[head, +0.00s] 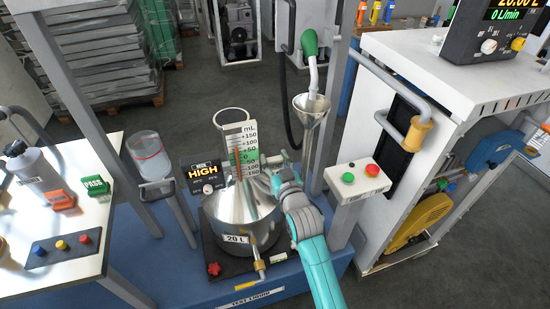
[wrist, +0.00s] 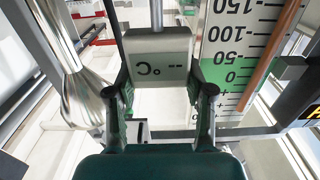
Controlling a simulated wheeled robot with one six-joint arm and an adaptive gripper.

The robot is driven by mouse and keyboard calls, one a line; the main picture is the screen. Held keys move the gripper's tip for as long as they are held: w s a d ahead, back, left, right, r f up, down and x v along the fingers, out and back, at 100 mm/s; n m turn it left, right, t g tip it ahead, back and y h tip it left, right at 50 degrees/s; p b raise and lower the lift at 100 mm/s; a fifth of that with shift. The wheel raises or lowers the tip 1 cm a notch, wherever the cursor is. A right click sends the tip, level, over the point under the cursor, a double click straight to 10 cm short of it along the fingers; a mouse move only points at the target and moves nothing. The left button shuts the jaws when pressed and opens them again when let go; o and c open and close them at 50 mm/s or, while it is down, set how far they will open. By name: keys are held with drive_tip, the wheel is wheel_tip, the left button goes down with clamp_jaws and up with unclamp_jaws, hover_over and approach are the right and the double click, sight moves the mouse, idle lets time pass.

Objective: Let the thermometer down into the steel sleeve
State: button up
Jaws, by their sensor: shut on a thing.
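The thermometer (wrist: 158,58) shows in the wrist view as a pale block with dashes and a °C mark. A thin metal stem (wrist: 157,14) runs from it to the top edge of that view. My gripper (wrist: 158,82) is shut on the block, one finger on each side. In the head view my gripper (head: 281,165) is just right of the scale plate, above the right side of the steel 20 L vessel (head: 240,218). The thermometer is too small or hidden to make out there. I cannot make out the steel sleeve or the stem's tip in either view.
The scale plate (head: 242,150) stands close left of my gripper; in the wrist view the plate (wrist: 235,55) is close on the right. A steel funnel (head: 311,105) stands right of my gripper. A HIGH display (head: 203,172) and a button box (head: 357,180) flank the vessel.

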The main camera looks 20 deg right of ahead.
drive_tip(key=o, duration=1.2)
drive_tip(key=shift+o, duration=0.2)
drive_tip(key=s, duration=1.2)
drive_tip(key=s+f+g, duration=0.1)
drive_tip(key=s+f, duration=0.2)
drive_tip(key=s, duration=0.8)
drive_tip(key=s+f+g, duration=0.1)
drive_tip(key=s+f, duration=0.2)
drive_tip(key=s, duration=0.7)
drive_tip(key=s+f, duration=0.3)
drive_tip(key=s, duration=0.8)
drive_tip(key=s+r+g, duration=0.1)
drive_tip(key=s+r, duration=0.2)
drive_tip(key=s, duration=0.6)
drive_tip(key=shift+s+r, duration=0.25)
drive_tip(key=shift+r, duration=0.05)
